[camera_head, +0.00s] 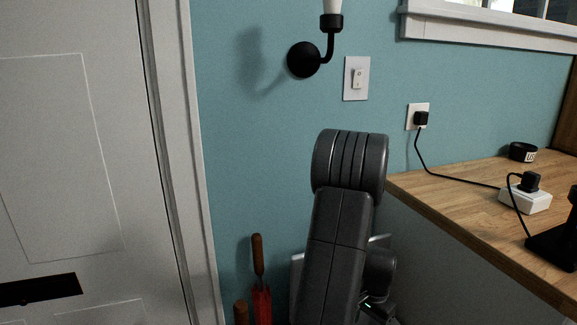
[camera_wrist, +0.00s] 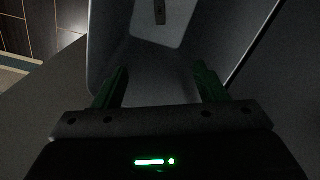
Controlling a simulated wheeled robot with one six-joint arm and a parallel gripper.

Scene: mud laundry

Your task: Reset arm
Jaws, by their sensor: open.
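My gripper (camera_wrist: 160,82) shows in the wrist view with its two green-edged fingers spread apart and nothing between them. A pale grey surface with raised sides, perhaps a bin or part of my own body, lies beyond the fingers. In the head view my dark grey arm stands folded in front of the teal wall, and the gripper's fingers are hidden there.
A wooden counter (camera_head: 440,200) at right holds a white power strip (camera_head: 524,201), a black cup-like item (camera_head: 522,151) and a cord. A white door (camera_head: 80,150) is at left. Umbrellas with wooden handles (camera_head: 258,255) stand beside my arm. A light switch (camera_head: 357,78) is above.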

